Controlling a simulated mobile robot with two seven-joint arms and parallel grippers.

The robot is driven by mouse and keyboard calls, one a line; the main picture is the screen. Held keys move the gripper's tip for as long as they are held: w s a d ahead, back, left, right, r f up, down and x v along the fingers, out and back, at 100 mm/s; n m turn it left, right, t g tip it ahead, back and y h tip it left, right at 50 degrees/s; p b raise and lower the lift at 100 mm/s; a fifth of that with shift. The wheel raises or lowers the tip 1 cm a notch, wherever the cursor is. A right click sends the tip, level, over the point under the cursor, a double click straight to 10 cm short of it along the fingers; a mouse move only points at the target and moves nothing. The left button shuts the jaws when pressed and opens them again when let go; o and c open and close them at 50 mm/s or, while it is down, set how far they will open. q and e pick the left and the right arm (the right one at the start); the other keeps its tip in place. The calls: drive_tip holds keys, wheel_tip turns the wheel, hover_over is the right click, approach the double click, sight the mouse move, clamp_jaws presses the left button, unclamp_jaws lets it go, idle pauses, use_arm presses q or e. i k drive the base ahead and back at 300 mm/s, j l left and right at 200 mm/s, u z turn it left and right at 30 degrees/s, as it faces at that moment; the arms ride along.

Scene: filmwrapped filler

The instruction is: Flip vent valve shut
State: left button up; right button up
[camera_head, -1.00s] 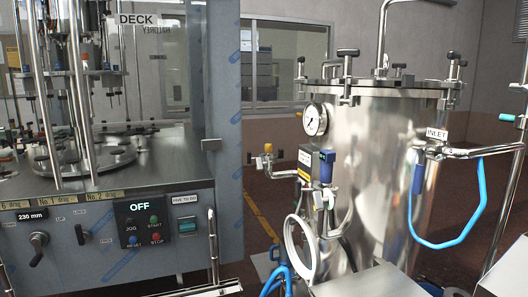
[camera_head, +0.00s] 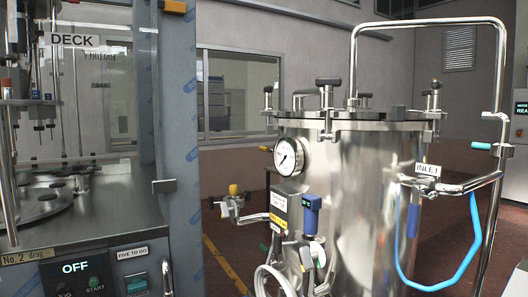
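A steel tank (camera_head: 375,190) with a clamped lid stands right of centre. No label reading "vent" can be read, so I cannot tell which valve is the vent valve. A small valve with a yellow handle (camera_head: 233,189) sits on a side pipe left of the tank. A blue-bodied fitting (camera_head: 311,214) is on the tank's front, below the round pressure gauge (camera_head: 289,157). A teal handle (camera_head: 481,146) is on the pipework at the right, above the INLET label (camera_head: 428,170). Neither of my grippers is in view.
A filling machine with a DECK sign (camera_head: 74,40) and an OFF panel (camera_head: 76,267) stands at the left. A blue hose (camera_head: 412,245) loops at the right. Floor shows between machine and tank.

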sight(263, 148)
drive_tip(key=i+j, duration=0.1)
drive_tip(key=j, duration=0.3)
drive_tip(key=i+j, duration=0.15)
drive_tip(key=j, duration=0.25)
drive_tip(key=i+j, duration=0.1)
drive_tip(key=j, duration=0.3)
drive_tip(key=i+j, duration=0.15)
drive_tip(key=j, duration=0.25)
drive_tip(key=i+j, duration=0.15)
drive_tip(key=i, duration=0.5)
drive_tip(key=i+j, duration=0.1)
drive_tip(key=i, duration=0.6)
drive_tip(key=i+l, duration=0.2)
drive_tip(key=i, duration=0.25)
